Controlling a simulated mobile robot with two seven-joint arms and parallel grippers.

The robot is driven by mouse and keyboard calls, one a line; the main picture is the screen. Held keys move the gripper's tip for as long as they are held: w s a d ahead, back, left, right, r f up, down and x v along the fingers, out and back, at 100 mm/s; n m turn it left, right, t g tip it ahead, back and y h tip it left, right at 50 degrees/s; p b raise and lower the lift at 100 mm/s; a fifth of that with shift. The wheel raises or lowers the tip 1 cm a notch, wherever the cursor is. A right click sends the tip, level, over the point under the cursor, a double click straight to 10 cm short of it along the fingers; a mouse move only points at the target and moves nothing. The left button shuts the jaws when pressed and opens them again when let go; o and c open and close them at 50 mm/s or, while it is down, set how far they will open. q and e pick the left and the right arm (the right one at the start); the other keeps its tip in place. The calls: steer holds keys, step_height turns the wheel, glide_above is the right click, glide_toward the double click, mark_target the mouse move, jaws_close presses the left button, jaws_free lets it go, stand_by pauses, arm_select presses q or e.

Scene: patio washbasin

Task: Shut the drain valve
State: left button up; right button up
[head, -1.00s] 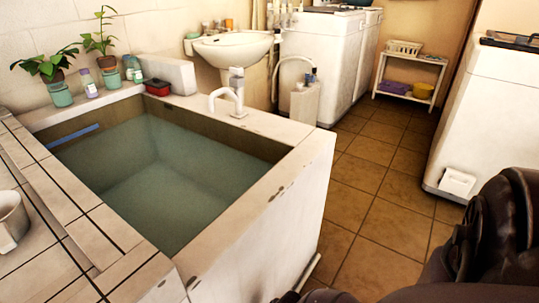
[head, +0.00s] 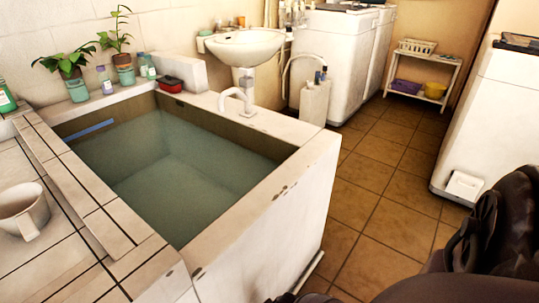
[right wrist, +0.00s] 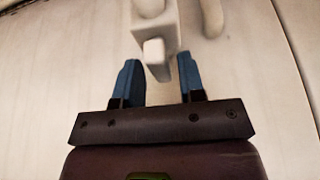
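A white valve fitting (right wrist: 150,28) with a block-shaped lever (right wrist: 156,59) shows at the top middle of the right wrist view, against a pale panel. I take it to be the drain valve; it cannot be picked out in the head view. My right gripper (right wrist: 160,68) is open, its two blue fingers apart, with the lever's end between and just ahead of them. I see no clear contact. In the head view the right gripper is hidden; only my dark arm shows at the lower right. My left gripper is in neither view.
The tub (head: 275,200) is full of greenish water (head: 175,170), with a white faucet (head: 240,98) on its rim. A mug (head: 22,210) stands on the tiled ledge at left. Plants and bottles line the back. The tiled floor (head: 375,190) at right is clear.

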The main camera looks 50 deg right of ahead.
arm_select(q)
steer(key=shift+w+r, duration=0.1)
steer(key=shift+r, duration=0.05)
arm_select(e)
steer(key=shift+o, duration=0.3)
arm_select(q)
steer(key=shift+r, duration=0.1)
arm_select(e)
steer(key=shift+r, duration=0.1)
steer(key=shift+w+r, duration=0.1)
steer(key=shift+r, duration=0.2)
steer(key=p+v, duration=0.1)
steer(key=v, duration=0.1)
steer(key=p+v, duration=0.1)
steer(key=shift+w+r+p, duration=0.15)
steer(key=shift+r+p, duration=0.15)
steer(key=shift+r, duration=0.15)
arm_select(q)
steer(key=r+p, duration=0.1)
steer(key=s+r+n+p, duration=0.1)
steer(key=p, duration=0.1)
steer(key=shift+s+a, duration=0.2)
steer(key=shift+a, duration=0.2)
arm_select(e)
steer(key=s+v, duration=0.1)
steer(key=v, duration=0.5)
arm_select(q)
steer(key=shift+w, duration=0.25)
